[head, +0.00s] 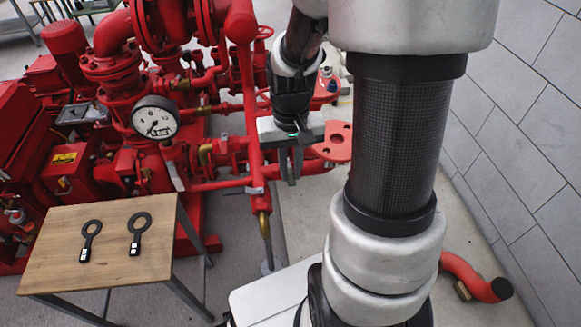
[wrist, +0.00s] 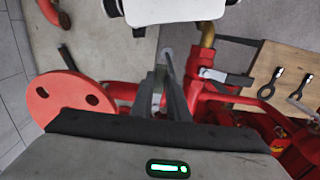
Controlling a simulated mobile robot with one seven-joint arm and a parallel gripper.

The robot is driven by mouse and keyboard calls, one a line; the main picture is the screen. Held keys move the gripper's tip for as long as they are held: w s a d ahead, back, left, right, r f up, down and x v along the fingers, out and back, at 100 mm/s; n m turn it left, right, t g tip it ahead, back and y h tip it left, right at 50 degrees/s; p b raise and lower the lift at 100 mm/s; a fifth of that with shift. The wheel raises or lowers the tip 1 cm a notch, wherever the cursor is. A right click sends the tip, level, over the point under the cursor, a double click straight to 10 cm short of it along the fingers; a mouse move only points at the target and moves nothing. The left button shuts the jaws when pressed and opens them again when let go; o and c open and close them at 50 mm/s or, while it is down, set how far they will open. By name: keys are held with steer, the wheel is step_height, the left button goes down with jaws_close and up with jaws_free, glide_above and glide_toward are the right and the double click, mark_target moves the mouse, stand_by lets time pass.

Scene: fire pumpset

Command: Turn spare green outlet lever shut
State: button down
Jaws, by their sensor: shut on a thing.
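My gripper (head: 291,178) is among the red pump pipes, just left of a red flange. In the wrist view its two dark fingers (wrist: 166,92) are close together on a narrow grey lever (wrist: 168,56). The lever's rounded end shows beyond the fingertips; its pivot is hidden. No green shows on the lever. A second grey handle (wrist: 226,77) sits on the red pipe beside a brass elbow (wrist: 207,36), apart from my fingers. The brass outlet (head: 264,224) points down in the head view.
The red flange (head: 337,143) is close beside my gripper, and shows in the wrist view (wrist: 68,103). A wooden table (head: 60,232) with two black ring-ended tools stands at left. A round gauge (head: 155,117) is behind. A grey wall (head: 520,100) bounds the right.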

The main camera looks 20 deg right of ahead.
mark_target(291, 176)
steer(key=c, duration=1.7)
jaws_free()
steer(key=shift+d, duration=0.1)
steer(key=shift+r, duration=0.1)
step_height(291, 176, up, 17)
steer(key=p, duration=0.4)
steer(key=shift+r, duration=0.1)
steer(key=s+a+r+n+t, duration=0.3)
steer(key=s+a+r+t, duration=0.3)
steer(key=s, duration=0.3)
steer(key=r+p, duration=0.8)
steer(key=r, duration=0.1)
steer(key=r+p, duration=0.5)
steer(key=shift+a, duration=0.3)
